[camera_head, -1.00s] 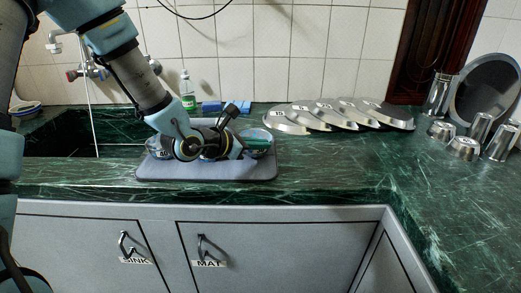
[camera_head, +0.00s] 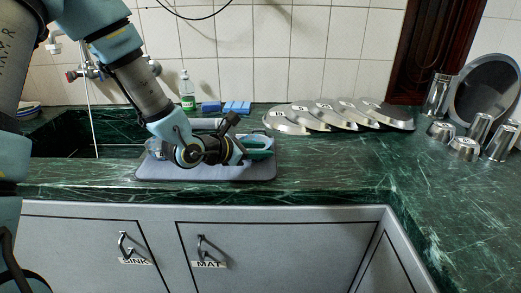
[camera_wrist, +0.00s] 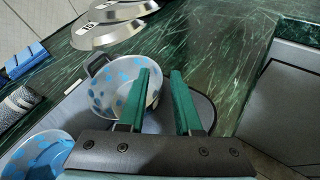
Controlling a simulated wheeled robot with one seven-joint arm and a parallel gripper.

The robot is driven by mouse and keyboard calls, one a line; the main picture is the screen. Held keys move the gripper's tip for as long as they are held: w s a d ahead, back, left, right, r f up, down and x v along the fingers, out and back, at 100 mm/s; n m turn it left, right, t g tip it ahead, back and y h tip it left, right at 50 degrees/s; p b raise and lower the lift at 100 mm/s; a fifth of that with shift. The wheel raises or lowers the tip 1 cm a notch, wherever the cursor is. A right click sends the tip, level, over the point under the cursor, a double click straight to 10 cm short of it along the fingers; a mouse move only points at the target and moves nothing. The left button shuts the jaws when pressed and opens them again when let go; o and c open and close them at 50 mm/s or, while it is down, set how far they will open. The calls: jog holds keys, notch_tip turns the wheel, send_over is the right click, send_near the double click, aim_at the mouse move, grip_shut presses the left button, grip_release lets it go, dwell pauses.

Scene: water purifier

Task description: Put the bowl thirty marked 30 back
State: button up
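My gripper (camera_wrist: 159,88) is open, with its two green fingers apart and nothing visibly held. In the wrist view, a blue-dotted bowl (camera_wrist: 108,92) with a dark handle sits on the mat. The left finger overlaps the bowl's right side, and the right finger is beyond its rim, over the mat. A small pale label on the bowl is mostly hidden and unreadable. In the head view my gripper (camera_head: 262,147) covers most of this bowl at the mat's right end. A second dotted bowl (camera_wrist: 38,155) shows at the lower left of the wrist view.
The grey mat (camera_head: 230,174) lies on the green marble counter by the sink. Another bowl (camera_head: 157,147) stands at its left end. Several metal lids (camera_head: 287,122) overlap at the wall. A soap bottle (camera_head: 187,92) and blue sponges (camera_head: 236,107) are behind. Steel cups (camera_head: 478,130) stand right.

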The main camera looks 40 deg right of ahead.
jog(key=shift+r, duration=0.2)
jog(key=v, duration=1.2)
jog(key=shift+p, duration=0.4)
jog(key=w+a+f+m+t+y, duration=0.1)
jog(key=w+a, duration=0.1)
jog(key=w+a+f+m+t+y, duration=0.1)
jog(key=w+a, duration=0.1)
jog(key=a, duration=0.1)
jog(key=w+a+f+m+t+y, duration=0.1)
jog(key=w+a+y, duration=0.1)
jog(key=w, duration=0.1)
jog(key=shift+a+f+m, duration=0.15)
jog(key=shift+a+m, duration=0.2)
jog(key=shift+m, duration=0.05)
jog(key=w+a+m+t+y, duration=0.1)
jog(key=w+a+m+y, duration=0.35)
jog(key=a, duration=0.65)
jog(key=s+a+r+m+g+y, duration=0.1)
jog(key=s+a+m+y, duration=0.1)
jog(key=a, duration=0.6)
jog(key=s+a+r+m+g+y, duration=0.1)
jog(key=s+a+m, duration=0.3)
jog(key=a, duration=0.5)
jog(key=shift+s+r+m+g+y, duration=0.2)
jog(key=shift+r+m+g+y, duration=0.2)
jog(key=shift+m+y, duration=0.6)
